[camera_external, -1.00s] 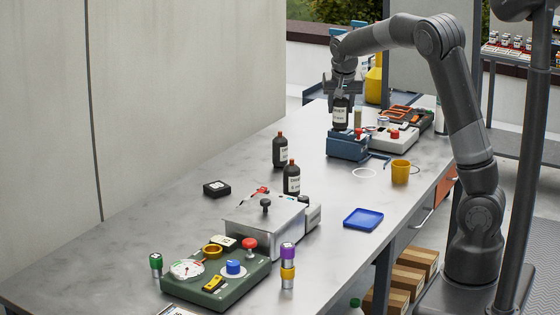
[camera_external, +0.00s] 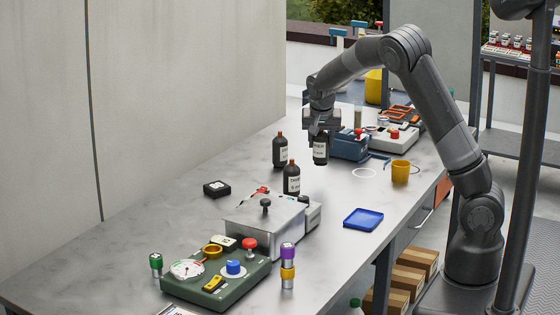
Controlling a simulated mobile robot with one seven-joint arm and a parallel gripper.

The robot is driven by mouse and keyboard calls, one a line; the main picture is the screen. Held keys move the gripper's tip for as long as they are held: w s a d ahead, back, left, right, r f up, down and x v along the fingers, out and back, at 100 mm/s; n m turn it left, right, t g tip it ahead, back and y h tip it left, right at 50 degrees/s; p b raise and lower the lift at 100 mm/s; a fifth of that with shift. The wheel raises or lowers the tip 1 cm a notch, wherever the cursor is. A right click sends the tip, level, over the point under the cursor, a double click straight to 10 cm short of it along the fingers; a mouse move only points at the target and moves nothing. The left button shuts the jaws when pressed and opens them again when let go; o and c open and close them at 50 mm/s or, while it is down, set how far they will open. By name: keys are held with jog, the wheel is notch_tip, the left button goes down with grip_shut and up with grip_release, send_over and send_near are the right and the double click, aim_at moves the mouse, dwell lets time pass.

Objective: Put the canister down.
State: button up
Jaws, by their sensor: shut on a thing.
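A dark canister (camera_external: 320,151) with a white label hangs upright in my gripper (camera_external: 321,130). My gripper is shut on its top, which the fingers hide. The canister is just left of the blue device (camera_external: 350,146) and near the table top; I cannot tell whether its base touches the table. Two similar dark bottles with red-brown caps stand on the table (camera_external: 190,157): one is to the left (camera_external: 279,151), the other is nearer the camera (camera_external: 291,179).
A metal box with a black knob (camera_external: 264,222), a blue tray (camera_external: 363,219), a yellow cup (camera_external: 400,171) and a white ring (camera_external: 364,173) are nearby. A black box (camera_external: 216,188) lies left. Bare table lies between the canister and the blue tray.

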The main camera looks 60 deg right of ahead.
jog(key=shift+w+a+f, duration=0.3)
jog(key=shift+w+f, duration=0.05)
jog(key=shift+f, duration=0.55)
jog(key=shift+w+a+f, duration=0.25)
jog(key=shift+w+f, duration=0.1)
jog(key=shift+f, duration=0.6)
jog(key=shift+w+a+f, duration=0.3)
jog(key=shift+w+f, duration=0.05)
jog(key=shift+f, duration=0.55)
jog(key=shift+f, duration=0.1)
jog(key=o, duration=1.2)
jog(key=shift+c, duration=0.2)
